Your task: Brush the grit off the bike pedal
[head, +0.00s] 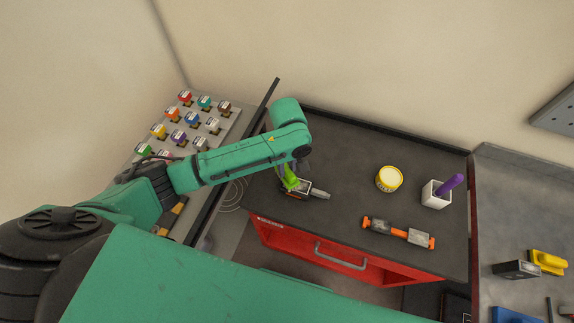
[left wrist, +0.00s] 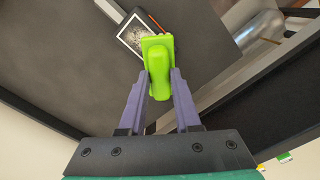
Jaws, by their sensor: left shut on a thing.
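My left gripper (left wrist: 159,82) is shut on a bright green brush (left wrist: 158,70), with its purple fingers on either side of the handle. In the head view the brush (head: 288,178) hangs below my left wrist, over the pedal's left part. The bike pedal (head: 303,190) lies on the dark rubber top, with its grey spindle pointing right. In the left wrist view the pedal (left wrist: 131,36) shows a pale, speckled face beyond the brush, partly hidden by it. The bristles are hidden, so I cannot tell whether they touch the pedal. My right gripper is out of view.
The dark top (head: 340,150) covers a red drawer cabinet (head: 300,244). A rack of coloured knobs (head: 190,120) is at left.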

